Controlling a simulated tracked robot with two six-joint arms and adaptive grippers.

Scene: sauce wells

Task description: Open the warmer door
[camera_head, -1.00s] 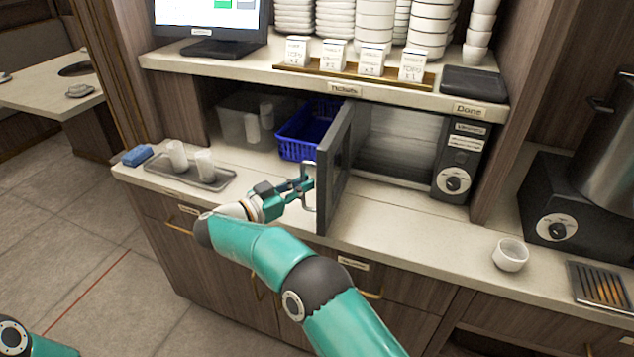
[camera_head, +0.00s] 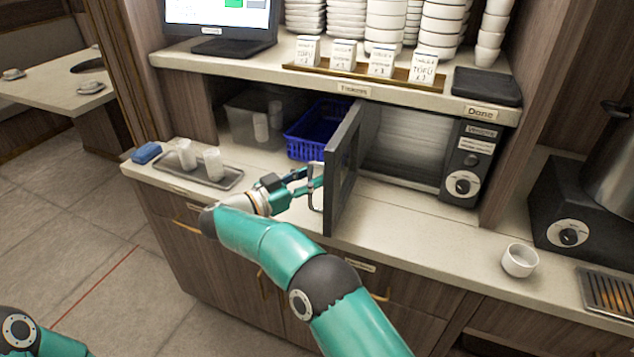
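The warmer (camera_head: 463,184) is a dark box with a dial, set in the shelf bay under the upper counter. Its door (camera_head: 344,178) stands wide open, jutting out toward me from the warmer's left side, and the lit interior (camera_head: 402,146) shows. A metal bar handle (camera_head: 315,190) is on the door's left-facing side. My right gripper (camera_head: 306,181) has its fingers at this handle. Whether they are closed around it or only beside it is not clear. My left arm shows only as a piece at the lower left corner; its gripper is out of view.
A blue basket (camera_head: 306,148) and a clear bin (camera_head: 243,139) stand left of the door. A tray (camera_head: 230,183) with cups and a blue sponge (camera_head: 146,153) lie farther left. A white cup (camera_head: 519,260) stands on the counter at right. The counter before the warmer is clear.

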